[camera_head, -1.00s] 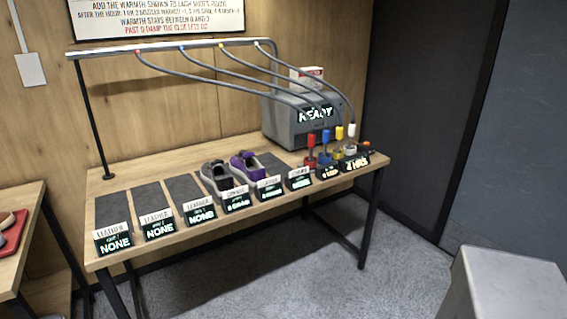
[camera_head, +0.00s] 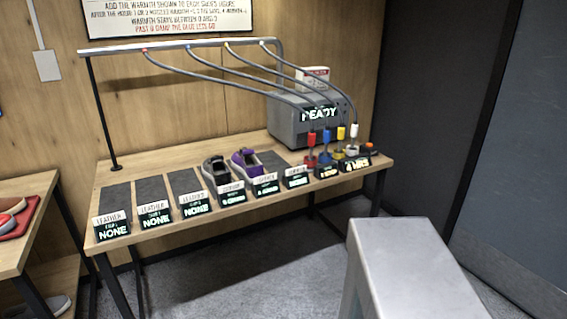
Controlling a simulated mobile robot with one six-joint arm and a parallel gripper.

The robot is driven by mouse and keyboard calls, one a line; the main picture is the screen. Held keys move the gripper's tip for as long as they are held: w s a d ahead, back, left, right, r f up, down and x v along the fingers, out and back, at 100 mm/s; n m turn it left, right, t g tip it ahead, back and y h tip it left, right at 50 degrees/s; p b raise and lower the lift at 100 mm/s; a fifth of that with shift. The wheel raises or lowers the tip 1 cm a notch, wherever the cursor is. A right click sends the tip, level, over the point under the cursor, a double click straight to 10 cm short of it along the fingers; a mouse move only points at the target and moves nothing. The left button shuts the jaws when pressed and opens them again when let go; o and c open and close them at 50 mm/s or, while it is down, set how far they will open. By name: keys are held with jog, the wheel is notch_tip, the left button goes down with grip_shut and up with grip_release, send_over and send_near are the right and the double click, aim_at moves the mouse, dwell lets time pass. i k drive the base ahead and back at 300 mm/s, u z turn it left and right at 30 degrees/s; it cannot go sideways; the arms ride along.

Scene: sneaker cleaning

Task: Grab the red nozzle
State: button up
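The red nozzle (camera_head: 311,139) stands upright at the right part of the wooden table (camera_head: 135,235), in a red holder (camera_head: 310,160). It is the leftmost in a row with a blue nozzle (camera_head: 326,137), a yellow nozzle (camera_head: 341,133) and a white nozzle (camera_head: 354,131). Each nozzle has a grey hose running up to the overhead rail (camera_head: 180,44). My gripper is not in view.
A grey machine (camera_head: 288,118) reading READY stands behind the nozzles. Label stands line the front edge.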

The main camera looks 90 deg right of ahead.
aim_at(311, 136)
jog(key=u, duration=0.6)
jog(key=k, duration=2.7)
jog(key=z, duration=0.7)
